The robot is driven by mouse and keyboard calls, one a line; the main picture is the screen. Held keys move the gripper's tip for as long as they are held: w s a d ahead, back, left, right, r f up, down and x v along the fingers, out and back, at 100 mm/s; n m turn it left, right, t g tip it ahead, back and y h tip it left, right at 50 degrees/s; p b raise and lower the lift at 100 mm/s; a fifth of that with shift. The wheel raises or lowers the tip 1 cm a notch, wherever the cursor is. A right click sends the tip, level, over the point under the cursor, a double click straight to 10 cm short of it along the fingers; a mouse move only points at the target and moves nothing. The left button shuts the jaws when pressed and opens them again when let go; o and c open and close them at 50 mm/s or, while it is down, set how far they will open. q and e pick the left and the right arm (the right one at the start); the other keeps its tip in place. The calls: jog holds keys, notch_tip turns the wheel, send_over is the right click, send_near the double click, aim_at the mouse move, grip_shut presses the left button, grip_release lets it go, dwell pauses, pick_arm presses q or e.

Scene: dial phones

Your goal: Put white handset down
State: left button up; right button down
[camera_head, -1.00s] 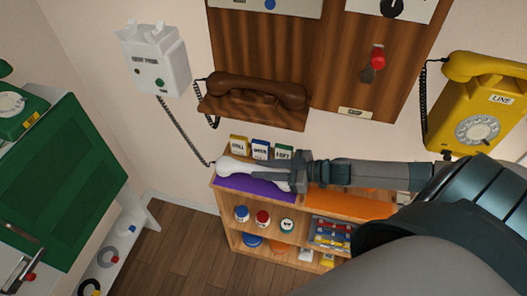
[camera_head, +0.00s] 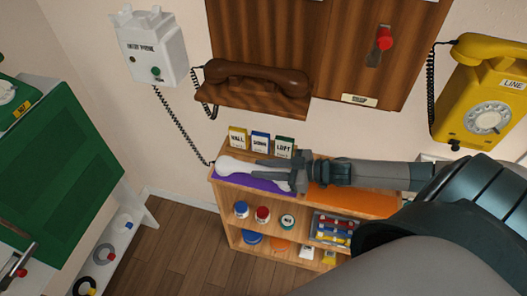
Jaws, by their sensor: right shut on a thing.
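The white handset (camera_head: 233,167) lies along the purple mat (camera_head: 262,184) on top of the wooden shelf unit, or just above it; I cannot tell whether it touches. My right gripper (camera_head: 277,172) is shut on the handset, reaching in from the right and hiding its right part. A dark coiled cord (camera_head: 180,126) runs from the handset's left end up to the white wall phone (camera_head: 152,48), whose cradle is empty. My left gripper is not in view.
Three small labelled boxes (camera_head: 261,144) stand behind the mat. An orange mat (camera_head: 350,201) lies to the right, partly under my arm. A brown handset (camera_head: 256,78) rests on a wooden wall ledge above. A yellow phone (camera_head: 484,100) hangs at the right. A green board (camera_head: 65,185) stands at the left.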

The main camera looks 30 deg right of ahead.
jog(key=shift+f, duration=0.1)
jog(key=c, duration=1.5)
grip_release()
jog(key=shift+o, duration=0.2)
